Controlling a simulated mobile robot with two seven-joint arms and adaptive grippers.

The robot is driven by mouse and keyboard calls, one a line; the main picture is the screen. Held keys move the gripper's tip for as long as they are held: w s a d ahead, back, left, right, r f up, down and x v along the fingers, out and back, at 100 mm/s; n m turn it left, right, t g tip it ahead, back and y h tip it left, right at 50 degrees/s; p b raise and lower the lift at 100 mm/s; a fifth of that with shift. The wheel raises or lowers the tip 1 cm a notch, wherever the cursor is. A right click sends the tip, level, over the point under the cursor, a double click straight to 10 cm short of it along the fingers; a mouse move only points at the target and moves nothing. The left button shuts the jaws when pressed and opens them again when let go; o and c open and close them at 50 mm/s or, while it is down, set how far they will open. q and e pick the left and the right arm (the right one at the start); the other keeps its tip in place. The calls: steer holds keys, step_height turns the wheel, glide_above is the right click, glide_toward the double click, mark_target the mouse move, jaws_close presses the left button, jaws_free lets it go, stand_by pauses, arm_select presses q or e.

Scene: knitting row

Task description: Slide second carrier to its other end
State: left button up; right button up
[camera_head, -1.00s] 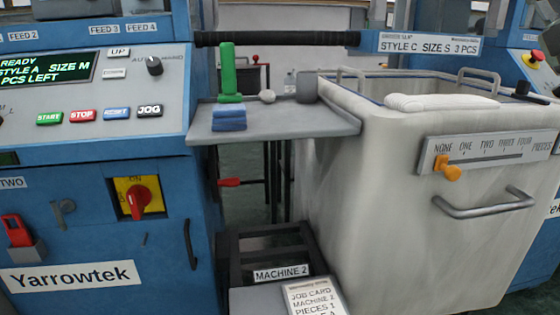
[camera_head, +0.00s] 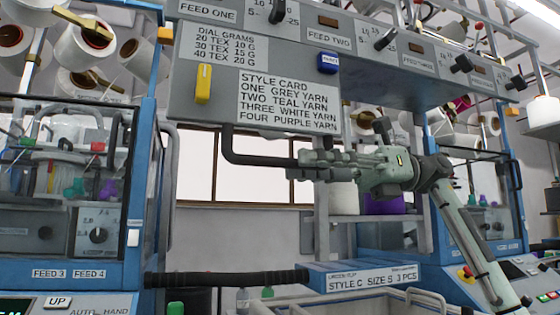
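My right gripper (camera_head: 303,166) comes in from the right, pointing left, in front of or at a black bent handle bar (camera_head: 262,160) under the overhead panel. I cannot tell whether it touches the bar, or whether its fingers are open or shut. On the panel are a yellow upright piece (camera_head: 203,84) at the left and a blue labelled piece (camera_head: 328,63) below FEED TWO. No part is readably marked as the second carrier, so I cannot tell which it is. My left gripper is not in view.
The overhead panel (camera_head: 186,50) bears feed labels, black knobs and a style card (camera_head: 288,102). Blue machine frames stand left (camera_head: 145,190) and right. A black roller (camera_head: 225,279) and the cart's rim (camera_head: 350,302) lie below. Yarn cones hang behind.

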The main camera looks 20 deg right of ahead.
steer(key=shift+s+a, duration=0.15)
steer(key=shift+a, duration=2.1)
steer(key=shift+c, duration=0.4)
jaws_close()
